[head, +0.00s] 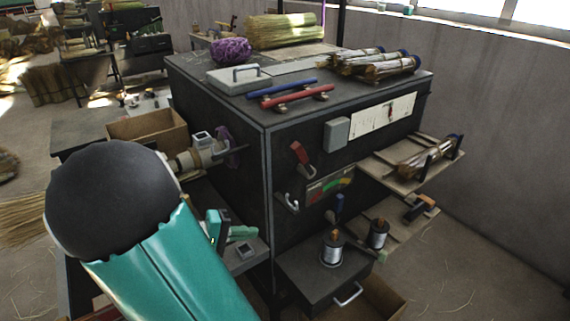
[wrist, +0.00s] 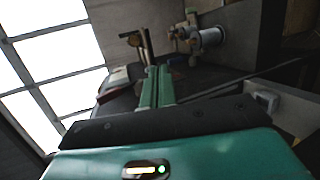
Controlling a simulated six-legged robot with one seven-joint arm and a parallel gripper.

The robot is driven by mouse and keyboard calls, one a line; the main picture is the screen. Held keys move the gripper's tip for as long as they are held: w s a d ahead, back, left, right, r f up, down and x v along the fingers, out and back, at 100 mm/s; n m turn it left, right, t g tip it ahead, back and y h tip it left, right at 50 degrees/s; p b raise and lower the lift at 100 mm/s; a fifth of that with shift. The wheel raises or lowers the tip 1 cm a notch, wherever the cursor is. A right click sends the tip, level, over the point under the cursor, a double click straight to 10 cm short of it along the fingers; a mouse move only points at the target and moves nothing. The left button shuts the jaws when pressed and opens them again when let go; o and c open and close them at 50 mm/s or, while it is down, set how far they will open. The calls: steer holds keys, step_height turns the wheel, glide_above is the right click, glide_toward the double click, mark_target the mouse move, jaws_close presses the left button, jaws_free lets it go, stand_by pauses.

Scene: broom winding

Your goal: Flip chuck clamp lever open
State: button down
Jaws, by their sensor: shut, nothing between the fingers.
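The chuck (head: 188,161) is a pale cylinder projecting from the left side of the dark machine, with a dark thin rod and a purple part beside it. In the wrist view, a grey chuck-like cylinder (wrist: 208,37) stands beyond and to the right of the fingertips. I cannot clearly pick out its clamp lever. My gripper (head: 244,233) is below and right of the chuck in the head view, apart from it. Its green fingers (wrist: 159,72) are together and empty in the wrist view. My arm hides part of the machine's left side.
The dark machine (head: 345,130) has a red-handled lever (head: 300,153) and a hook on its front. Bound brooms (head: 375,64) and red and blue bars lie on top. A cardboard box (head: 150,130) stands behind the chuck.

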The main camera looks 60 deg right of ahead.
mark_target(296, 156)
steer(key=w+d+r+n+g+h, duration=0.1)
steer(key=w+d+h, duration=0.3)
steer(key=d+h, duration=0.5)
steer(key=shift+r+n+h, duration=0.3)
steer(key=shift+r+h, duration=0.2)
steer(key=shift+h, duration=0.1)
steer(key=shift+w, duration=0.1)
steer(key=x, duration=1.4)
steer(key=shift+a+r, duration=0.1)
steer(key=shift+r, duration=0.1)
